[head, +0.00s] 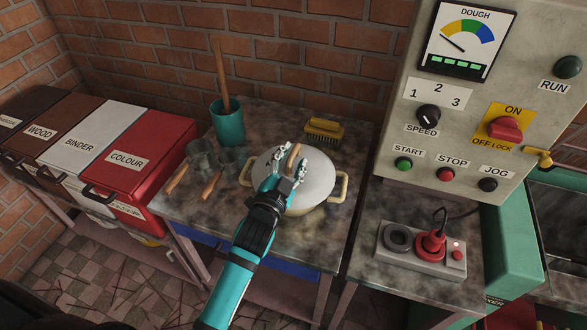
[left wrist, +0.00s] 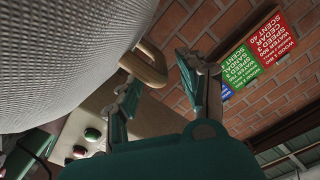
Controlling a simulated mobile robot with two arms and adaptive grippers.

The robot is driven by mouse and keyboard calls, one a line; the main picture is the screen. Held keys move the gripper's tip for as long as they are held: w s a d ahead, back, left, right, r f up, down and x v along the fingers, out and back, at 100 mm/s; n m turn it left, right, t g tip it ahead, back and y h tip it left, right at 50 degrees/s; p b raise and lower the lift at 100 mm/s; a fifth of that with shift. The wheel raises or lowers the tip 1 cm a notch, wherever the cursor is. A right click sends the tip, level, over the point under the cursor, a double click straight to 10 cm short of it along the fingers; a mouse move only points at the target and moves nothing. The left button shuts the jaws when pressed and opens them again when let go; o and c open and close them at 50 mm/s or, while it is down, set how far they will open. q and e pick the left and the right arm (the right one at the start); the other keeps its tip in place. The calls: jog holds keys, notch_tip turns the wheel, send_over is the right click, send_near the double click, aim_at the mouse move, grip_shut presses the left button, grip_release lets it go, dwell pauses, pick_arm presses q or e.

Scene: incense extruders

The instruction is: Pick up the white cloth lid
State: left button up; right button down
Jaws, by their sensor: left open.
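The white cloth lid (head: 321,174) is round and lies on a cream pot (head: 341,188) with side handles, on the left table. A wooden handle stands at the lid's middle. My left gripper (head: 292,162) is over the lid, its open fingers on either side of that handle. In the left wrist view the lid (left wrist: 60,60) shows a woven white surface, and its wooden handle (left wrist: 149,63) is near the tips of the open left gripper (left wrist: 158,86). Contact between fingers and handle cannot be told. My right gripper is in neither view.
A green cup (head: 228,128) with a wooden stick, metal scoops (head: 202,158) and a yellow brush (head: 324,129) stand around the pot. Labelled bins, including a red one (head: 130,150), are at left. A control panel (head: 455,110) and grey switch box (head: 421,251) are at right.

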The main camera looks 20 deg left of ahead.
aim_at(295, 146)
pick_arm(q)
jog(key=w+p, duration=0.1)
jog(key=w, duration=0.3)
jog(key=shift+w+a, duration=0.2)
jog(key=shift+w+f, duration=0.15)
jog(key=shift+w, duration=0.3)
jog(key=shift+s, duration=0.1)
grip_shut()
